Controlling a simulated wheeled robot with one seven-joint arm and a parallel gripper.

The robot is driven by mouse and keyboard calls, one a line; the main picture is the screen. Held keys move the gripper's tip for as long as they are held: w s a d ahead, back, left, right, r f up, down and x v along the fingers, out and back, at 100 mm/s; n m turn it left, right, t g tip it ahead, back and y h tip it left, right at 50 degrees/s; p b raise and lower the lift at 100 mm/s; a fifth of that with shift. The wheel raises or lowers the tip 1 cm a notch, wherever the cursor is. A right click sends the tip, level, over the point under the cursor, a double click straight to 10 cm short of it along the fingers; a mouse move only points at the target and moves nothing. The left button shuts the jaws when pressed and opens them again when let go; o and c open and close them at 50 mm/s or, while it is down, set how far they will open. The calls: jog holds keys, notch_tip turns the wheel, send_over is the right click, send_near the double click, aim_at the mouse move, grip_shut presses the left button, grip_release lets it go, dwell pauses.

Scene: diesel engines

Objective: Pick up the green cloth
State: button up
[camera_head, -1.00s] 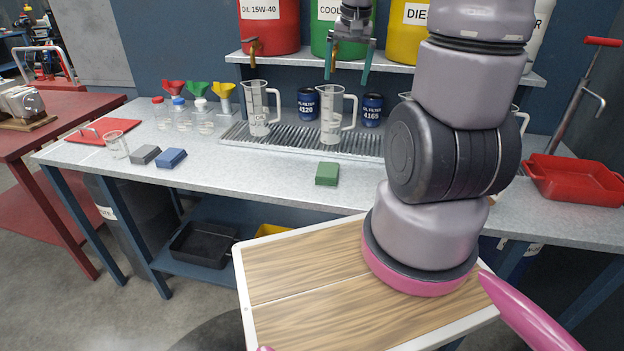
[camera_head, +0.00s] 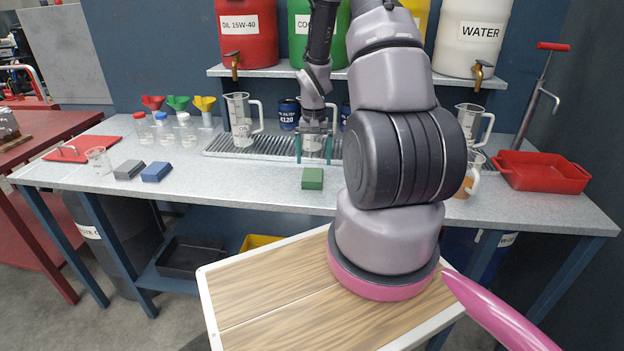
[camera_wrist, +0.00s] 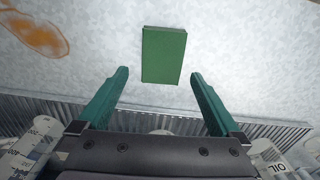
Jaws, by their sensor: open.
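The green cloth (camera_head: 312,179) is a small folded block lying flat on the grey metal bench top, near its front edge. In the wrist view the green cloth (camera_wrist: 163,55) lies beyond the fingertips, roughly centred between them. My gripper (camera_head: 315,158) is above the bench, behind the cloth and over the drip grate. In the wrist view my gripper (camera_wrist: 158,76) has its two teal fingers spread wide apart with nothing between them. The cloth is fully visible and not touched.
A blue cloth (camera_head: 156,172) and a grey cloth (camera_head: 129,169) lie left on the bench. Measuring jugs (camera_head: 241,120) stand on the grate (camera_head: 222,146) close to my gripper. A red tray (camera_head: 541,174) is at right. Bench around the green cloth is clear.

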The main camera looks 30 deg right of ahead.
aim_at(313, 174)
jog(key=f, duration=0.5)
jog(key=shift+a+f, duration=0.2)
jog(key=c, duration=1.2)
notch_tip(313, 174, up, 10)
jog(key=shift+r, duration=0.1)
